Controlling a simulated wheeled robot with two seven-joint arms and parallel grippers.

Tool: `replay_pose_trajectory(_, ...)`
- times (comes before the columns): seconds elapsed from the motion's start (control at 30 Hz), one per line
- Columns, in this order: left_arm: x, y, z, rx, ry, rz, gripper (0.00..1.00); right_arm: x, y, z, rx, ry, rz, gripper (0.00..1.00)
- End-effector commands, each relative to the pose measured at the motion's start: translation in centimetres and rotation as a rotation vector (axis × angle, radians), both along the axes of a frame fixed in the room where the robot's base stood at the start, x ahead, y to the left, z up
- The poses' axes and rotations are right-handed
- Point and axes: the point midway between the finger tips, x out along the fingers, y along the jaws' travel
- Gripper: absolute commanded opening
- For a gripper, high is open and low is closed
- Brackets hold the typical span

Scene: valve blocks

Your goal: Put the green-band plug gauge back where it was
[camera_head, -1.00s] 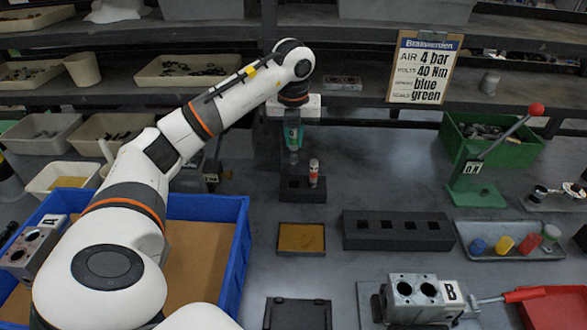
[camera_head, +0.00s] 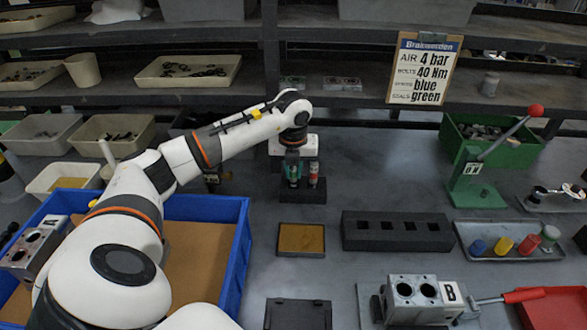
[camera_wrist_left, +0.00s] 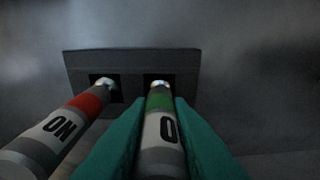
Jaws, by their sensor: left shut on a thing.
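The green-band plug gauge (camera_wrist_left: 160,120) is grey-white with black lettering and a green band. It stands between the teal fingers of my left gripper (camera_wrist_left: 152,145), which is shut on it. Its tip is at the right-hand hole of the black gauge block (camera_wrist_left: 130,62) in the wrist view; how deep it sits I cannot tell. The red-band plug gauge (camera_wrist_left: 75,118) stands in the other hole, close beside my gripper. In the head view my left gripper (camera_head: 292,180) is low over the block (camera_head: 303,196), left of the red-band gauge (camera_head: 313,174); the green-band gauge is mostly hidden there.
A tan-filled tray (camera_head: 301,239) lies in front of the block. A long black block with several square holes (camera_head: 398,231) stands to the right, beside a tray of coloured plugs (camera_head: 510,252). A blue-walled bin (camera_head: 242,250) is at left. Bare table lies behind the long block.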

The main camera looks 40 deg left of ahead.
Motion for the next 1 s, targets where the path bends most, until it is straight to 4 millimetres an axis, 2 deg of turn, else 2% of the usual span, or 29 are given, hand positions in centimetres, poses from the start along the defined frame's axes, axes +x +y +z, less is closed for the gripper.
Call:
replay_pose_trajectory(0.1,0.0,0.0,-0.4,0.000,0.000,0.000,0.00,0.0,0.0,-0.3,0.000,0.000,0.000,0.36)
replay_pose_trajectory(0.13,0.0,0.0,-0.4,0.000,0.000,0.000,0.19,0.0,0.0,-0.3,0.001,0.000,0.000,0.36)
replay_pose_trajectory(0.27,0.0,0.0,-0.3,0.000,0.000,0.000,0.39,0.0,0.1,-0.2,0.001,0.000,0.001,0.36)
replay_pose_trajectory(0.53,0.0,0.0,-0.2,0.000,0.000,0.000,0.39,0.0,0.3,-0.1,0.004,0.000,0.000,0.36)
replay_pose_trajectory(0.67,0.0,-0.1,0.7,0.000,-0.003,0.000,0.39,0.0,0.4,0.0,0.004,0.000,0.000,0.36)
replay_pose_trajectory(0.77,-0.1,-0.2,2.3,0.000,-0.006,-0.002,0.39,0.0,0.4,-0.2,0.004,0.000,0.000,0.36)
replay_pose_trajectory(1.0,-0.7,-0.7,7.5,0.000,-0.006,-0.001,0.39,0.0,0.4,-0.4,0.004,0.000,0.000,0.36)
